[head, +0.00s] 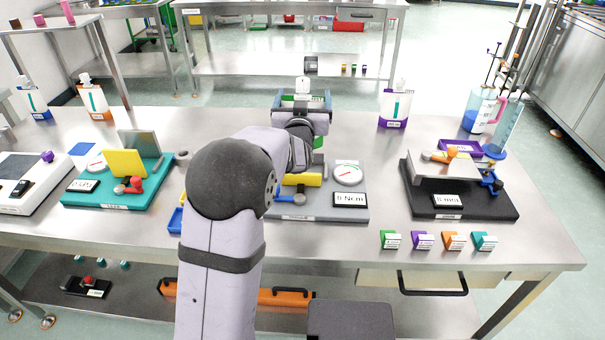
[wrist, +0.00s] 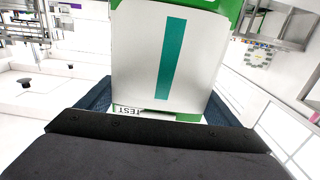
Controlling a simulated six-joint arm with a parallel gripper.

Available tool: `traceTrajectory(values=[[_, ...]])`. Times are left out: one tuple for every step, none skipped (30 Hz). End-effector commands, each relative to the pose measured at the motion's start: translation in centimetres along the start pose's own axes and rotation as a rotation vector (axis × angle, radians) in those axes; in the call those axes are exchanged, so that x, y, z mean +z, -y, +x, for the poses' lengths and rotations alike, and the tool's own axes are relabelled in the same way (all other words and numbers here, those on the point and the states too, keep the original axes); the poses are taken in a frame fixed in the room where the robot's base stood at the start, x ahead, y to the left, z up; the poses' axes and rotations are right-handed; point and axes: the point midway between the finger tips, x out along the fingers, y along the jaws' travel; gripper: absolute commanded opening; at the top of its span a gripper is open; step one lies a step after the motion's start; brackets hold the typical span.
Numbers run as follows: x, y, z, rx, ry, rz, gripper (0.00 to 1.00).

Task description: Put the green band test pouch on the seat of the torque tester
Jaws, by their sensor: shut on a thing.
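The green band test pouch shows large in the wrist view (wrist: 140,55), with a white face, a teal stripe, green edges and a "TEST" label. In the head view its white spout (head: 302,86) rises above my gripper (head: 301,103). My gripper is shut on the pouch, which looks upright. The grey torque tester (head: 330,212) stands at mid-table with a dial (head: 347,174), an Ncm display (head: 350,199) and a yellow block (head: 308,180). My arm hides its left part and most of its seat. My gripper appears behind the tester; the gap cannot be judged.
A teal device (head: 100,196) stands left and a black device (head: 460,206) right. A purple-banded pouch (head: 394,107) stands behind right; an orange-banded pouch (head: 94,102) stands far left. Clear jugs (head: 480,112) stand at the back right. Small colour cards (head: 422,240) line the front.

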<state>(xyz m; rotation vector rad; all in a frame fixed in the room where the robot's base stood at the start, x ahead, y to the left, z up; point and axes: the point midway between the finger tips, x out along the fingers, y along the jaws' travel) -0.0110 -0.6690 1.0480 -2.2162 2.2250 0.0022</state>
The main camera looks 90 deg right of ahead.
Motion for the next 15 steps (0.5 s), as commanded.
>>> traceTrajectory(values=[[-0.2, 0.1, 0.0, -0.004, -0.005, 0.0, 0.33], [-0.2, 0.1, 0.0, -0.005, -0.005, 0.0, 0.33], [-0.1, 0.1, 0.0, -0.005, -0.004, 0.0, 0.33], [0.0, 0.1, 0.0, -0.005, -0.004, 0.0, 0.33], [0.2, 0.1, 0.0, -0.005, -0.003, 0.0, 0.33], [0.6, 0.1, 0.1, -0.005, -0.001, 0.0, 0.33], [0.9, 0.1, 0.1, -0.005, -0.001, 0.0, 0.33], [1.3, 0.1, 0.1, -0.005, -0.001, 0.0, 0.33], [2.0, 0.1, 0.1, -0.005, 0.001, 0.0, 0.33], [2.5, 0.1, 0.1, -0.005, 0.0, 0.0, 0.33], [2.9, 0.1, 0.1, -0.004, 0.0, 0.0, 0.33], [3.6, 0.1, 0.1, -0.004, 0.001, 0.001, 0.33], [4.0, 0.1, 0.1, -0.004, 0.0, 0.001, 0.33], [4.5, 0.1, 0.1, -0.004, 0.001, 0.001, 0.33], [5.0, 0.1, 0.0, -0.004, -0.001, 0.0, 0.33]])
